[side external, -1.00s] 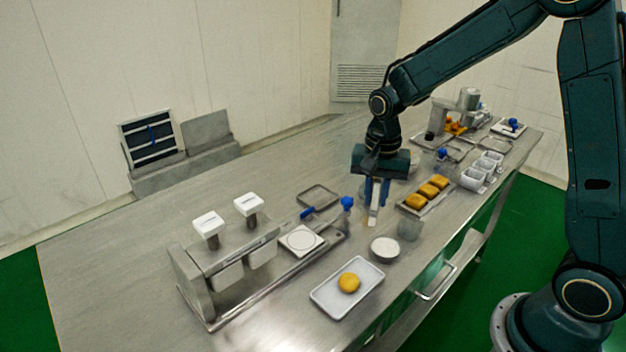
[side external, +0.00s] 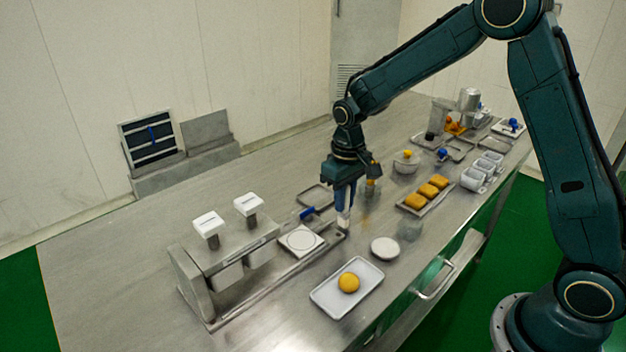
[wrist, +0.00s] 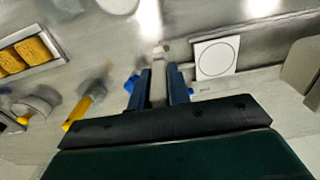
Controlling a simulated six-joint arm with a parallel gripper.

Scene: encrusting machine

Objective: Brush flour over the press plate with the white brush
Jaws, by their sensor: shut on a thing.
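My gripper (side external: 344,200) is shut on the white brush (side external: 343,220), which points down. It is above the table, just right of and behind the press plate (side external: 291,241), a white square marked with a circle. In the wrist view the brush (wrist: 159,72) shows between the fingers of my gripper (wrist: 159,70). The press plate (wrist: 216,58) lies to the right of the brush there, apart from it. A round white dish (side external: 385,247), its contents pale, stands to the right and in front of the brush.
A press frame with two white-topped posts (side external: 210,224) stands left of the plate. A white tray (side external: 328,297) with a yellow ball (side external: 348,282) lies in front. A tray of yellow blocks (side external: 415,201) and several metal cups (side external: 480,172) are to the right.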

